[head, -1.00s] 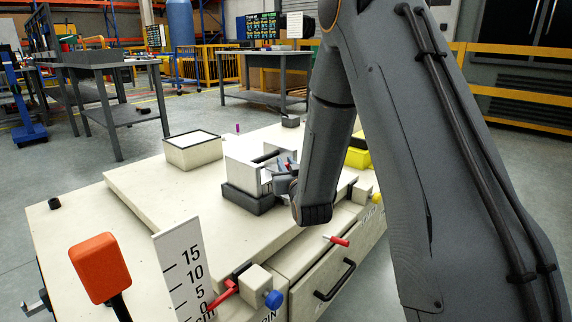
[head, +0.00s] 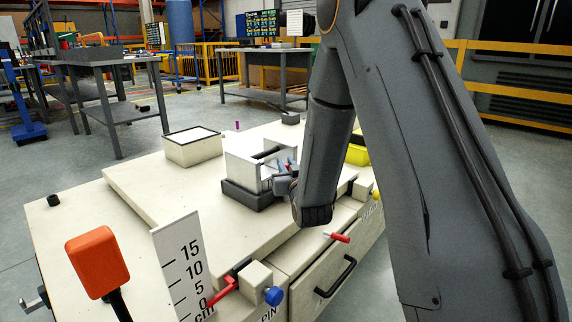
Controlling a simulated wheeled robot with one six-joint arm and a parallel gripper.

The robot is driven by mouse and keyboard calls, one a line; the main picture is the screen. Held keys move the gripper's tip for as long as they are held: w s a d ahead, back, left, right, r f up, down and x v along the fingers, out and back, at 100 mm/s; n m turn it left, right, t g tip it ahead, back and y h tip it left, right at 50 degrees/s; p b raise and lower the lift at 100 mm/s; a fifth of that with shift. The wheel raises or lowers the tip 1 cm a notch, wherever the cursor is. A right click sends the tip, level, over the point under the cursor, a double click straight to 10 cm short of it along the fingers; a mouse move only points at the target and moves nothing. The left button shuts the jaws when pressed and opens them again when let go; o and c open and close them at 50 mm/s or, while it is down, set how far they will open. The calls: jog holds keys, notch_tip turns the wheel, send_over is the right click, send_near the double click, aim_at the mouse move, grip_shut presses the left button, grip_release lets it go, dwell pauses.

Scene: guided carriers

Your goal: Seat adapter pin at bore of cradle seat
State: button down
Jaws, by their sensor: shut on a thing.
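A pale, boxy adapter (head: 243,170) with an open top sits at a dark grey block, which looks like the cradle seat (head: 248,199), on the raised bench panel. My gripper (head: 284,168) is at the right side of the adapter, partly hidden by my arm. Small red and blue parts show at its fingers. It is shut on what looks like the adapter. The adapter's pin and the seat's bore are hidden, so I cannot tell whether the pin is in the bore.
A cream open box (head: 192,147) stands at left on the panel, and a thin purple peg (head: 237,126) behind. A yellow bin (head: 357,155) is at right. In front are a scale plate (head: 181,262), an orange box (head: 97,262) and a red handle (head: 338,237). The panel's left side is clear.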

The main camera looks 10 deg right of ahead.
jog(key=shift+f+b, duration=0.7)
jog(key=shift+f, duration=0.6)
jog(key=c, duration=1.6)
grip_release()
jog(key=shift+o, duration=0.2)
jog(key=shift+f, duration=0.1)
jog(key=shift+s, duration=0.1)
jog(key=s+p, duration=0.2)
jog(key=s, duration=0.5)
jog(key=shift+s, duration=0.3)
